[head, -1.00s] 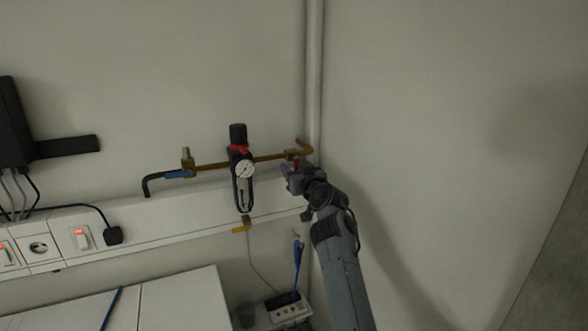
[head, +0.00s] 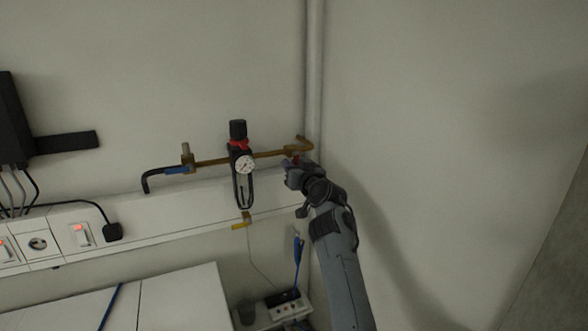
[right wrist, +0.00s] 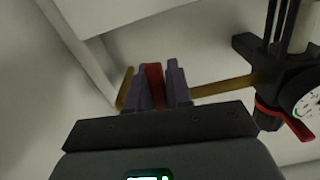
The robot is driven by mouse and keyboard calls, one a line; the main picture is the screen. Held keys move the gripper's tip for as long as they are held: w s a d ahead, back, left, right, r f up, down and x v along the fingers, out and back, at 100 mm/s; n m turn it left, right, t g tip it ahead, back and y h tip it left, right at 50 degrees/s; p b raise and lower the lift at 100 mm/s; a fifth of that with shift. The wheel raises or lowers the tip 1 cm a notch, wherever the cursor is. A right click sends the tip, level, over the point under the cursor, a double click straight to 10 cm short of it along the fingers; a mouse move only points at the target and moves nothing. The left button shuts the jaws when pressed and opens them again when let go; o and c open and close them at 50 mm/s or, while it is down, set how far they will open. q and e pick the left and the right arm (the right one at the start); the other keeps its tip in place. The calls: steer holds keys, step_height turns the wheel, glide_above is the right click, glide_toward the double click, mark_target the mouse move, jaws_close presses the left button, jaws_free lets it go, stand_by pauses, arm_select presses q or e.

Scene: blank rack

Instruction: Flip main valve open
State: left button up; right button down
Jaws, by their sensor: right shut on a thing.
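The main valve's red handle (right wrist: 153,88) sits on the brass pipe at its right end, near the corner of the wall. In the right wrist view the red handle stands between the two purple-grey fingers of my right gripper (right wrist: 160,88), which are shut on it. In the head view my right gripper (head: 293,168) is at the valve, just below the brass pipe (head: 268,154), and hides most of the handle. My left gripper is not in view.
A black regulator (head: 238,130) with a white gauge (head: 245,164) hangs on the pipe left of my right gripper. A vertical grey pipe (head: 314,80) runs up the corner behind. A white socket trunking (head: 170,221) runs below. The right wall is bare.

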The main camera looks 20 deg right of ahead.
steer(key=m, duration=0.1)
steer(key=a+m, duration=0.1)
steer(key=m, duration=0.1)
steer(key=shift+r+b, duration=0.15)
steer(key=shift+b, duration=0.25)
steer(key=c, duration=1.1)
jaws_free()
steer(key=shift+s, duration=0.2)
steer(key=shift+s+d+b, duration=0.15)
steer(key=shift+s+b, duration=0.75)
steer(key=shift+s, duration=0.85)
steer(key=shift+s+d+b, duration=0.15)
steer(key=shift+s+b, duration=0.8)
steer(key=shift+s, duration=0.8)
steer(key=shift+s+d+b, duration=0.15)
steer(key=shift+s+b, duration=0.75)
steer(key=shift+s, duration=0.85)
